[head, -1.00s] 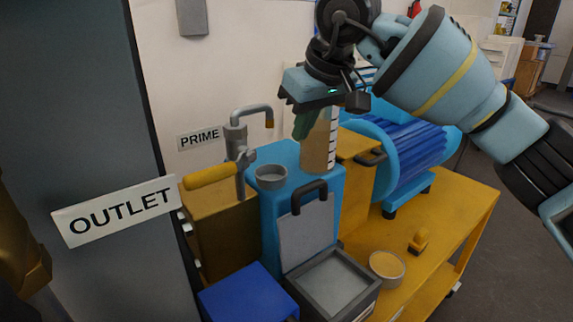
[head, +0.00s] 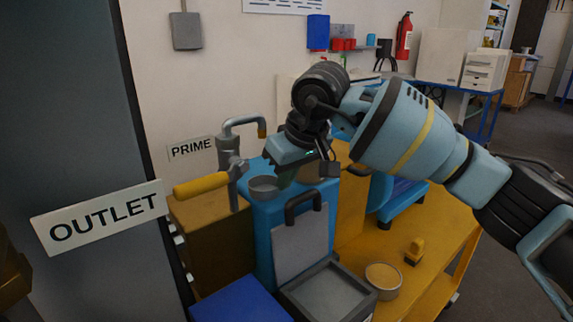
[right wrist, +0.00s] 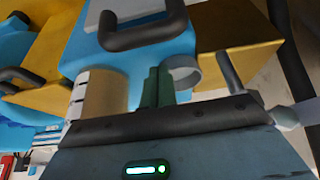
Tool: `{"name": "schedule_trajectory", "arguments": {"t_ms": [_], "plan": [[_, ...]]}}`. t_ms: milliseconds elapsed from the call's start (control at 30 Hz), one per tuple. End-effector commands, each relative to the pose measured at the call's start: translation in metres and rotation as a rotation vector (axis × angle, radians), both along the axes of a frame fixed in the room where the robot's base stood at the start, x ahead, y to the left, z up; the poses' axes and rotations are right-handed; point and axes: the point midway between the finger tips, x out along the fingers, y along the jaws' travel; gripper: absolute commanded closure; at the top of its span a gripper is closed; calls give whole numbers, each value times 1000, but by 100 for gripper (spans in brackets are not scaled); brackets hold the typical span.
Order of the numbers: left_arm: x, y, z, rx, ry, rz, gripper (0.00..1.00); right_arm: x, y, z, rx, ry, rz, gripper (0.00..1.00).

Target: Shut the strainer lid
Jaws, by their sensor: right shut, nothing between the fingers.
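The strainer lid (head: 301,245) is a grey panel with a dark bow handle (head: 303,204) at its top. It stands upright against the front of the blue tank (head: 264,235), behind the grey open strainer box (head: 330,293). My right gripper (head: 286,178) is above the tank top, behind the handle and beside the grey filler ring (head: 263,187). Its green fingers (right wrist: 157,88) are together and empty in the right wrist view. There the handle (right wrist: 145,32) shows beyond the fingertips, apart from them. My left gripper is not clearly in view.
A beige graduated cylinder (right wrist: 100,90) stands close beside the fingers. A tap (head: 226,145) and yellow-handled lever (head: 203,185) stand left of the tank. A blue block (head: 240,300) sits left of the box; a round tin (head: 383,280) sits right of it.

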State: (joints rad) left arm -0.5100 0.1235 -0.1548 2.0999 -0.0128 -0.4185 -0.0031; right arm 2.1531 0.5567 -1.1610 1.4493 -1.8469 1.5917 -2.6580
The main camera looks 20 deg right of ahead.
Motion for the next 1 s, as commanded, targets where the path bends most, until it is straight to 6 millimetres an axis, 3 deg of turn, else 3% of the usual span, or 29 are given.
{"name": "schedule_trajectory", "arguments": {"t_ms": [300,1000], "plan": [[1,1,-1,2,-2,-4,62,-23,-9,-2,-2,0,0,100],[-2,2,-8,5,8,-6,62,-31,-12,-3,9,-28,2,100]]}}
